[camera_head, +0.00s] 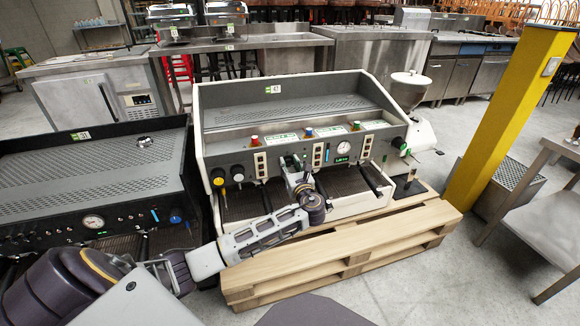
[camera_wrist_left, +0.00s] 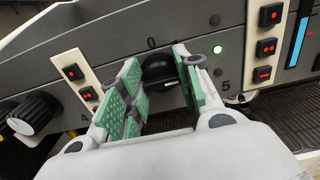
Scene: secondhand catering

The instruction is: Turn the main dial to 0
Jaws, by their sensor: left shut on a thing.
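The main dial (camera_wrist_left: 158,72) is a black round knob on the grey front panel of the white-sided coffee machine (camera_head: 300,107). In the left wrist view a "0" is printed just above it and a "5" to its lower right. My left gripper (camera_head: 298,172) reaches the panel in the head view and mostly hides the dial there. In the left wrist view its green-padded fingers (camera_wrist_left: 160,66) stand on either side of the dial and are shut on it. My right gripper is not in view.
A lit green lamp (camera_wrist_left: 217,50) and red-buttoned switch plates (camera_wrist_left: 270,42) flank the dial. A black-and-white knob (camera_wrist_left: 33,112) is at the left. The machine stands on a wooden pallet (camera_head: 350,250). A dark coffee machine (camera_head: 85,175) is on the left, a yellow post (camera_head: 510,115) on the right.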

